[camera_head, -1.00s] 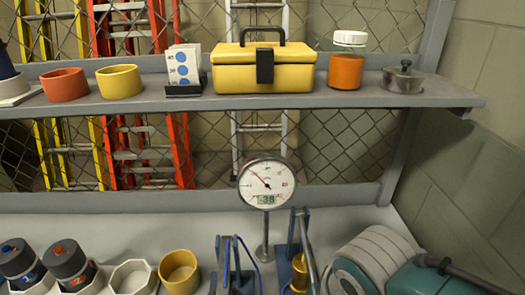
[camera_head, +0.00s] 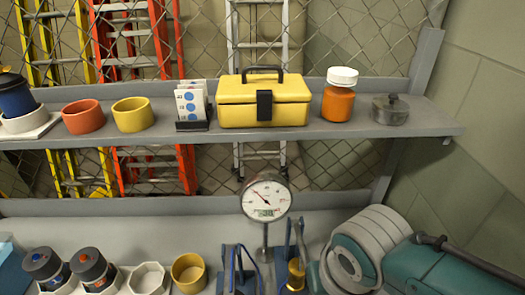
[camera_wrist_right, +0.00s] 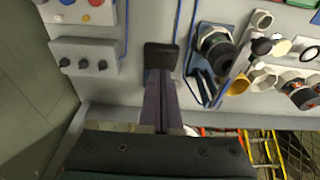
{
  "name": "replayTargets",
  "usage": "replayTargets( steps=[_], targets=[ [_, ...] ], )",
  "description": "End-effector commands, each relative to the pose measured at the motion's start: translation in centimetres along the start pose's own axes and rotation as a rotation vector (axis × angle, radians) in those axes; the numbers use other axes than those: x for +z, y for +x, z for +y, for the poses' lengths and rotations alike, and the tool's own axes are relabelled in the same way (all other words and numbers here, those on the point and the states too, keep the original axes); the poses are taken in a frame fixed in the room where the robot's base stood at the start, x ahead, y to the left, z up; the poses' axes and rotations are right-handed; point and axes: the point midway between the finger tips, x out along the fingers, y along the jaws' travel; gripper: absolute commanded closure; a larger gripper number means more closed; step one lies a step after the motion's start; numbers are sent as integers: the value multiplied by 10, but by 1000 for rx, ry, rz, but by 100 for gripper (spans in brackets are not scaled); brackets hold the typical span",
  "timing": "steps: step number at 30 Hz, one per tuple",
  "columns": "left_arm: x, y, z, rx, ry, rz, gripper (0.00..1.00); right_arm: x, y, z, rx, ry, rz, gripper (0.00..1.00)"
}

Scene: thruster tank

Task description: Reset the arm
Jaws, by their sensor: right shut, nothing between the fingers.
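My right gripper (camera_wrist_right: 161,64) shows in the right wrist view. Its two fingers lie together, shut, with nothing seen between them. They are over the grey work surface, beside a blue-framed stand with a black round part (camera_wrist_right: 217,45). I cannot make out the right gripper's fingers in the head view. My left gripper is in neither view.
The upper shelf (camera_head: 350,135) holds a yellow toolbox (camera_head: 263,100), an orange jar (camera_head: 339,97) and cups. Below stand a round gauge (camera_head: 266,197), a yellow cup (camera_head: 188,272) and dark-capped plugs (camera_head: 93,268). A knob panel (camera_wrist_right: 80,62) is left of my right gripper.

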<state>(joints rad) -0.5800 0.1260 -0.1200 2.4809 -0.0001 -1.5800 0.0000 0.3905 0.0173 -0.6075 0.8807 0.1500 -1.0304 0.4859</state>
Motion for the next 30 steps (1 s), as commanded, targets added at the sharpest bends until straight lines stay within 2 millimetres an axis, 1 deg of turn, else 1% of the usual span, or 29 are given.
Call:
replayTargets(
  steps=[4,7,11,14,17,21,30],
  targets=[
    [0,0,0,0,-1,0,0,1,0,-1,-3,-1,0,100],
    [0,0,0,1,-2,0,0,8,-3,-7,-24,-10,-1,100],
    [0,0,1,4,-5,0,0,28,-16,-18,-78,-34,2,100],
    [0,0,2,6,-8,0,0,47,-36,-18,-115,-52,13,100],
    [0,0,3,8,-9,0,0,65,-61,-7,-126,-66,34,100],
    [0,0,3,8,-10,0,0,88,-98,18,-107,-84,62,100],
    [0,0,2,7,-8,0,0,125,-168,68,-20,-125,103,100]
  ],
)
